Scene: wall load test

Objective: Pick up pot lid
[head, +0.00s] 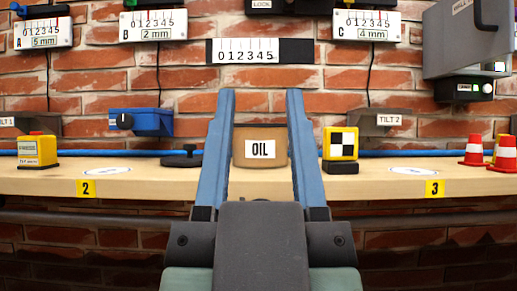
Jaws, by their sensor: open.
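My gripper (261,95) is open, its two blue fingers pointing away from me with nothing held between them. A brown pot (258,163) with a white OIL label shows in the gap between the fingers, on the shelf beyond. I cannot tell whether the pot is covered. A flat dark disc with a small knob on top (182,160), which looks like a lid, lies on the shelf just left of the left finger. It is apart from the gripper.
The wooden shelf (130,182) runs along a brick wall. A yellow-and-black checkered block (340,150) stands right of the gripper. A yellow box (38,150) is at left, and red-and-white cones (474,151) are at right. A ruler plate (248,52) hangs above the pot.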

